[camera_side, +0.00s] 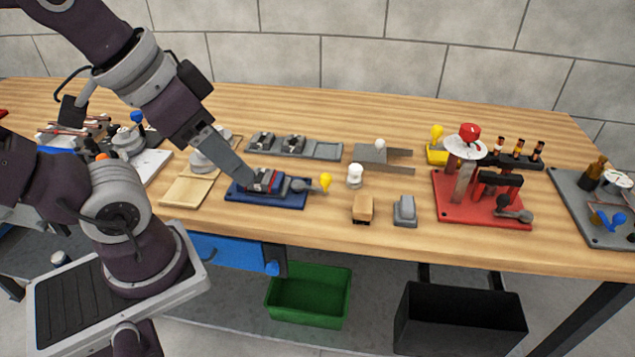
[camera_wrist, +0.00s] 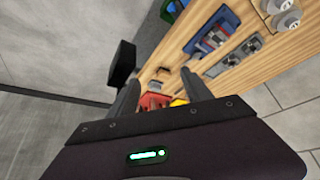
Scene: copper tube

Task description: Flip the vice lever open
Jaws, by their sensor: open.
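The vice (camera_side: 264,182) sits on a blue base plate (camera_side: 284,202) in the middle of the bench, with red and grey parts at its left. Its grey lever points right and ends in a yellow knob (camera_side: 325,182). In the side view, my gripper (camera_side: 246,182) overlaps the left part of the vice and hides some of it. In the wrist view, the blue plate (camera_wrist: 226,18) lies at the upper right, outside the space between the fingers. My gripper (camera_wrist: 160,78) is open there, with nothing held. The lever is too small to make out in the wrist view.
A white-topped peg (camera_side: 355,175), a tan block (camera_side: 362,208) and a grey block (camera_side: 405,210) stand right of the vice. A grey rail (camera_side: 320,150) lies behind it. A wooden board (camera_side: 187,192) is at its left. A red fixture plate (camera_side: 455,212) stands further right.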

